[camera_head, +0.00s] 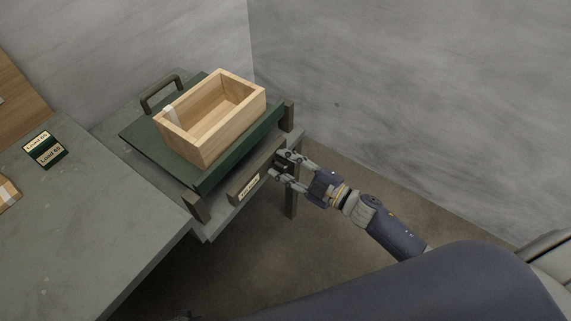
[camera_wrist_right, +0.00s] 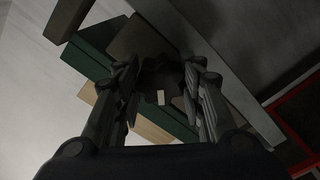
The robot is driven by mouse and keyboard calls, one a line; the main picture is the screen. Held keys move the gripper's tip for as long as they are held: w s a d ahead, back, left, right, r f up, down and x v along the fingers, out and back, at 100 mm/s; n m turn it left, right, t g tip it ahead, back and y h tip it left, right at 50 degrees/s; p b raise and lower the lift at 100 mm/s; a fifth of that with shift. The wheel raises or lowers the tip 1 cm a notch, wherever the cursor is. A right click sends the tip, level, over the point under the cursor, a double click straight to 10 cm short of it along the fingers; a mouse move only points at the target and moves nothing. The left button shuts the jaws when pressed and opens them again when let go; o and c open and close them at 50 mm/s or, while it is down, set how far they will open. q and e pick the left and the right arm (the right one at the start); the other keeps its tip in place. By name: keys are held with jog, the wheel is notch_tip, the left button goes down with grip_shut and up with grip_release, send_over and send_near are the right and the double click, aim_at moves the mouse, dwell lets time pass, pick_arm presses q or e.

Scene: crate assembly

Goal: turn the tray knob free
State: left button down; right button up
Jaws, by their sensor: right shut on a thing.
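The green tray (camera_head: 150,133) lies on a grey stand and carries an open wooden box. My right gripper (camera_head: 283,165) is at the front bar of the stand, below the tray's edge, and is shut on the tray knob. The fingers mostly hide the knob in the head view. In the right wrist view the dark knob (camera_wrist_right: 160,80) sits between the two fingers (camera_wrist_right: 162,92), with a small pale mark near it. How far the knob is turned cannot be told. My left gripper is not in view.
The wooden box (camera_head: 190,148) has a small white piece at its inner left corner. A handle (camera_head: 160,92) stands at the tray's back left. A grey table (camera_head: 90,230) with small labelled blocks (camera_head: 45,152) is at left. Open floor lies below the gripper; a wall is behind.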

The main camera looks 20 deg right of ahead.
jog(key=n, duration=0.2)
jog(key=shift+n, duration=0.4)
jog(key=shift+n+b, duration=0.3)
jog(key=shift+n, duration=0.1)
jog(key=n, duration=0.2)
jog(key=shift+n+b, duration=0.3)
pick_arm(q)
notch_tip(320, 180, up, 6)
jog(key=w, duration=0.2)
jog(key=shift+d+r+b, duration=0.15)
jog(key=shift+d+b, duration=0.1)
jog(key=shift+b, duration=0.05)
pick_arm(e)
jog(key=shift+n, duration=1.3)
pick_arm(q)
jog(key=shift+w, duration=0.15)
pick_arm(e)
jog(key=shift+r, duration=0.1)
jog(key=o, duration=1.1)
jog(key=shift+s, duration=0.15)
